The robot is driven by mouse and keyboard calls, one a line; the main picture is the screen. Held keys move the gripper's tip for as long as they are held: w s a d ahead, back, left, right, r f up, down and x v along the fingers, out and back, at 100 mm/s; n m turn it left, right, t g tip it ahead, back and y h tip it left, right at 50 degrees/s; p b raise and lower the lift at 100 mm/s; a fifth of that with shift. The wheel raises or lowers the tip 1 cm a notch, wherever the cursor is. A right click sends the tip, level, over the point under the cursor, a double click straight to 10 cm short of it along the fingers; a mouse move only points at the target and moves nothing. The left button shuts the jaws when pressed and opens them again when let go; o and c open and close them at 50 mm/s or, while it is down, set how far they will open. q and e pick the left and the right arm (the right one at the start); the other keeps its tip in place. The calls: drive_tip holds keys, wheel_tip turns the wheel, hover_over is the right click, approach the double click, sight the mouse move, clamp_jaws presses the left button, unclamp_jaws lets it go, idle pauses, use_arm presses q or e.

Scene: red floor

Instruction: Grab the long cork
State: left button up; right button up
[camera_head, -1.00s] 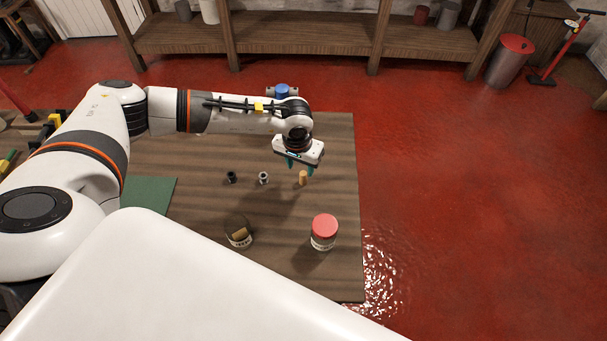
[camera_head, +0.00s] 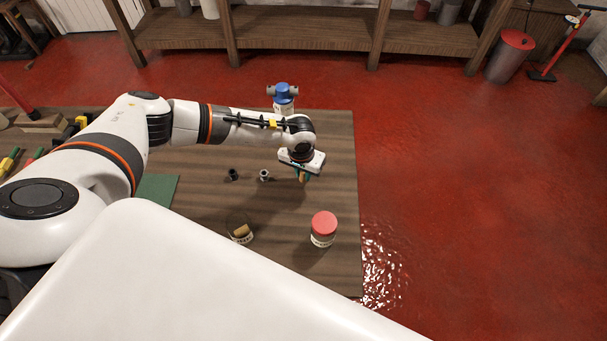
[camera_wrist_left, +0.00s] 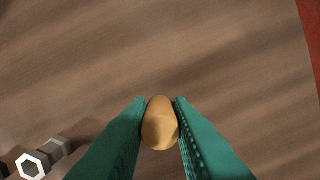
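The long cork (camera_head: 303,178) is tan and stands upright on the wooden table. My left gripper (camera_head: 302,176) has its green fingers down around it. In the left wrist view the cork's rounded top (camera_wrist_left: 160,124) fills the gap between the two fingers (camera_wrist_left: 160,110), with no clear space on either side. The cork's lower part is hidden there. My right gripper is not in view.
A dark fitting (camera_head: 233,175) and a silver hex fitting (camera_head: 264,175) stand left of the cork. A jar with cork inside (camera_head: 240,239) and a red-lidded jar (camera_head: 323,229) stand nearer me. A blue-topped bottle (camera_head: 283,92) is behind. The table's right edge is close.

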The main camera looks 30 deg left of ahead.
use_arm(q)
clamp_jaws()
drive_tip(key=shift+r, duration=0.1)
